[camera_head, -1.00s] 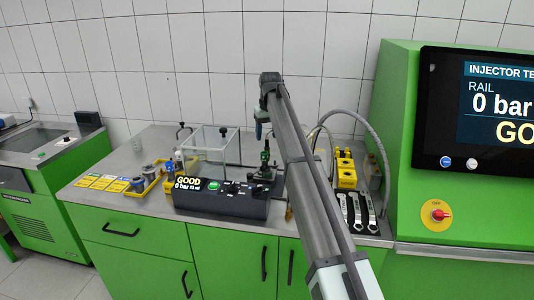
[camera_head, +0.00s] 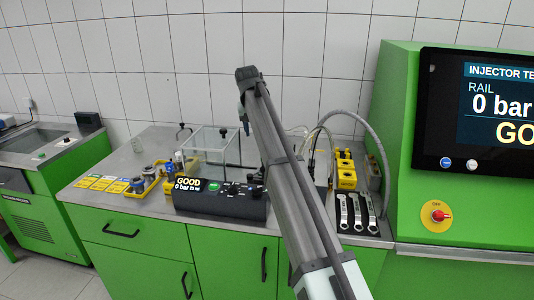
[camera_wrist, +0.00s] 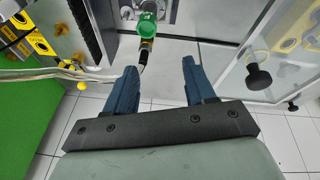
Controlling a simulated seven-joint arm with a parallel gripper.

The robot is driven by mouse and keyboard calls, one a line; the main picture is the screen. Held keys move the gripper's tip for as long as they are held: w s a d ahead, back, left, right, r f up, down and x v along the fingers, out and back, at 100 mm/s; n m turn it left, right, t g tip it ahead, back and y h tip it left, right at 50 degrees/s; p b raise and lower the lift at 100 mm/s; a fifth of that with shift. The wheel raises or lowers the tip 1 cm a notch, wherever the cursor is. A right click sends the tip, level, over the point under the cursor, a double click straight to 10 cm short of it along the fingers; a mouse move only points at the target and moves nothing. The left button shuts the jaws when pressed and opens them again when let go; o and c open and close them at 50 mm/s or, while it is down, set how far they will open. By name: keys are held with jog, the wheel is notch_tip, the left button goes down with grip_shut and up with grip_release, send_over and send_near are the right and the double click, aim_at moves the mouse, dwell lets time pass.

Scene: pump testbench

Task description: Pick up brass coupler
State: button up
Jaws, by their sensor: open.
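My gripper (camera_head: 243,120) is above the back of the bench in the head view, to the right of the clear box, with my arm reaching in from the lower right. In the wrist view its two blue fingers (camera_wrist: 160,82) are apart with nothing between them. I cannot make out the brass coupler for certain now; the small brass-coloured piece seen earlier at the bench front is behind my arm in the head view. In the wrist view a green-topped part (camera_wrist: 148,24) with a dark and yellowish lower end stands beyond the fingertips.
The clear box (camera_head: 208,146) stands behind the black control box (camera_head: 222,205). A yellow tray (camera_head: 152,184) with parts is left. Yellow blocks (camera_head: 345,172), hoses and several wrenches (camera_head: 358,212) are right, beside the green test machine (camera_head: 398,110). Bare bench lies at the left back.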

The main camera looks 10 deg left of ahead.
jog(key=shift+w+d+f+m+t+h, duration=0.1)
jog(key=shift+w+d+f+m, duration=0.7)
jog(key=shift+f, duration=1.25)
jog(key=shift+w+d+f+m+t+h, duration=0.1)
jog(key=shift+w+d+f+m, duration=0.15)
jog(key=shift+w+f+m, duration=1.4)
jog(key=shift+w+d+f+m+t+h, duration=0.1)
jog(key=shift+w+d+f+m, duration=0.55)
jog(key=shift+f, duration=1.8)
jog(key=shift+a, duration=0.1)
jog(key=shift+c, duration=0.4)
grip_shut()
